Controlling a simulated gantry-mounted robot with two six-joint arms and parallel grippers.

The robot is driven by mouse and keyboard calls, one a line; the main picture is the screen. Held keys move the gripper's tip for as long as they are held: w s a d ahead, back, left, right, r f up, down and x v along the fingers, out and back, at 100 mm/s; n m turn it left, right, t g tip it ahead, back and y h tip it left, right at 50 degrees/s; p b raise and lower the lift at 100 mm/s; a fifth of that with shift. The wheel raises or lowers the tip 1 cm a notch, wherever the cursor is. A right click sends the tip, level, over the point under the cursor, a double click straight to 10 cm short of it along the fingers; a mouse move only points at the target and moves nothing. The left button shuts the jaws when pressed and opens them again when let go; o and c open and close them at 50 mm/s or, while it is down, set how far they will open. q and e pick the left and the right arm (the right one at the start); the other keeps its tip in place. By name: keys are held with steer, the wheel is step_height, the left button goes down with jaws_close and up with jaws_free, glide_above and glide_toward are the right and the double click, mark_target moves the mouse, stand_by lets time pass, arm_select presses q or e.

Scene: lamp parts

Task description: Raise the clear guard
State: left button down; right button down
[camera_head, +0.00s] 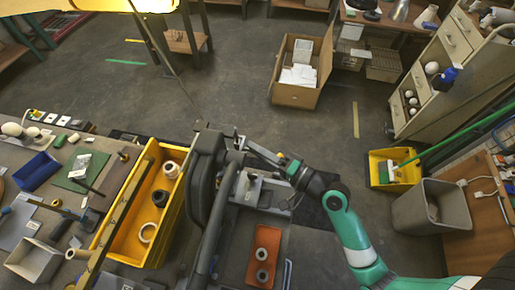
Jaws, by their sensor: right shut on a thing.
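The machine (262,193), a grey metal unit, stands at the centre of the bench. The clear guard is see-through and hard to make out; a small edge or bar near the machine's top appears to belong to it. My right arm reaches in from the lower right. Its gripper (254,150) is at that edge and shut on it, above the back of the machine. The fingertips are small, so the exact grip is unclear. How far the guard stands raised cannot be told.
A yellow bin (127,232) with rings is farther left. An orange tray (262,258) with rings lies in front. A grey bin (432,207) and a yellow crate (394,168) stand at right.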

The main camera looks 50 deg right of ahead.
steer(key=shift+r, duration=0.4)
steer(key=c, duration=0.9)
jaws_free()
steer(key=shift+o, duration=1.5)
steer(key=shift+f, duration=0.1)
steer(key=shift+f, duration=0.1)
steer(key=s+d, duration=0.1)
steer(key=s, duration=1)
steer(key=shift+s+d+r+p, duration=0.15)
steer(key=shift+s+r+p, duration=0.15)
steer(key=shift+p, duration=0.15)
